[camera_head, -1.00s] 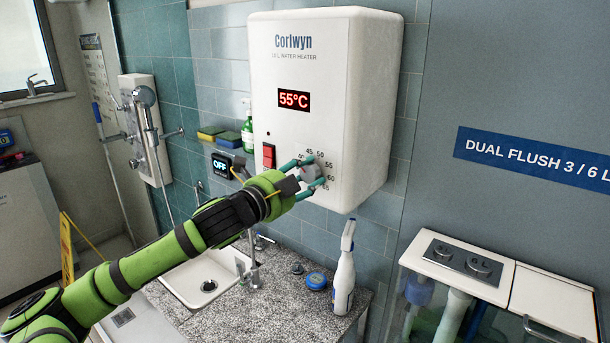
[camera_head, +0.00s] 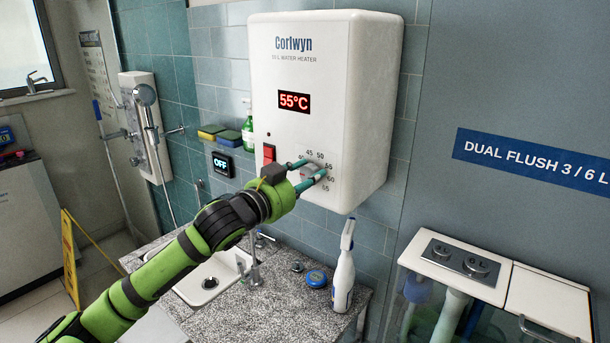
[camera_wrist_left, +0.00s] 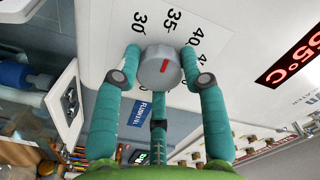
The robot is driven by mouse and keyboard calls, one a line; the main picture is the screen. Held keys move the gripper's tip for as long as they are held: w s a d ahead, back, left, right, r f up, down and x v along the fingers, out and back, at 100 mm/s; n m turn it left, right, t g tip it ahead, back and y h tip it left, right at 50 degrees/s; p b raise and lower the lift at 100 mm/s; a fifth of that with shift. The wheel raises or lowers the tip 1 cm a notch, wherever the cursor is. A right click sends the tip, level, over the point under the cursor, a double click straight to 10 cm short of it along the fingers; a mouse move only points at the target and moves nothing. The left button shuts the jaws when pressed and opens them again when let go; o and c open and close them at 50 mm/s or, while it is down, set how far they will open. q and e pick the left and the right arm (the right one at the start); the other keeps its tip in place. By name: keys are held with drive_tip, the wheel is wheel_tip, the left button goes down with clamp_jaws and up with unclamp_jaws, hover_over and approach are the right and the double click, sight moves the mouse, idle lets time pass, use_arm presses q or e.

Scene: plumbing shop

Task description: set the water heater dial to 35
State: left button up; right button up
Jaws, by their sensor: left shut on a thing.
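The water heater (camera_head: 350,100) is a white box on the tiled wall, and its red display (camera_head: 294,102) reads 55°C. The round grey dial (camera_head: 311,171) is on its lower front, partly hidden by my left gripper (camera_head: 309,170). The gripper's teal fingers are shut on opposite sides of the dial. In the left wrist view, the dial (camera_wrist_left: 160,70) sits between the fingers, and its short red mark (camera_wrist_left: 165,68) lines up roughly with the printed 35 (camera_wrist_left: 172,20). Numbers 30 and 40 show beside it. My right gripper is not in view.
A red switch (camera_head: 268,153) is on the heater left of the dial. A spray bottle (camera_head: 344,270) and a blue round tin (camera_head: 316,279) stand on the granite counter (camera_head: 260,310) below. A sink (camera_head: 205,282) lies under my left arm.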

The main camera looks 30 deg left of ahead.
use_arm(q)
drive_tip(key=shift+n, duration=0.3)
drive_tip(key=o, duration=1.2)
drive_tip(key=shift+c, duration=0.2)
drive_tip(key=shift+s, duration=0.1)
drive_tip(key=shift+s, duration=0.25)
drive_tip(key=s, duration=1.1)
drive_tip(key=shift+a, duration=0.45)
drive_tip(key=shift+s, duration=0.1)
